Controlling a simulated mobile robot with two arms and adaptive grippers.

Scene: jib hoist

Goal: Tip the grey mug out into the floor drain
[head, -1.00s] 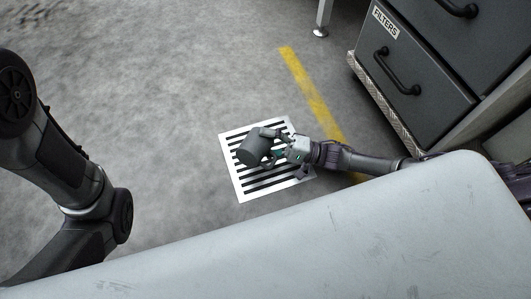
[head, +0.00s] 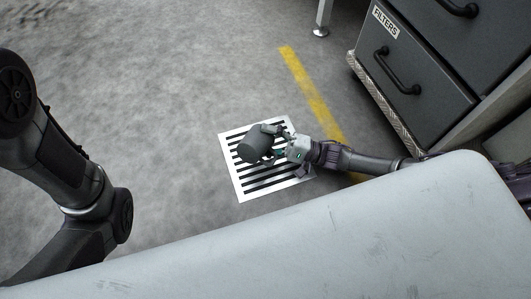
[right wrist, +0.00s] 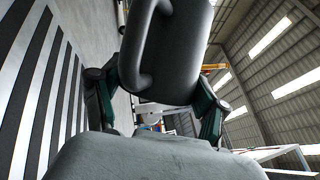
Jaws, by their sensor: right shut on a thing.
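The grey mug (head: 256,145) is held over the floor drain (head: 246,190), a pale square grate with dark slots. My right gripper (head: 275,146) is shut on the mug, with its fingers on either side of the body. In the right wrist view the mug (right wrist: 178,62) fills the top middle, its handle (right wrist: 134,50) on the left side. The mug is tilted. Its opening and any contents cannot be seen. My left arm shows at the left of the head view, but its gripper is out of view.
A pale, scuffed surface (head: 330,230) crosses the near side, in front of the drain. A dark drawer cabinet (head: 415,75) labelled FILTERS stands at upper right. A yellow line (head: 308,88) runs along the floor beside the drain. The floor left of the drain is clear.

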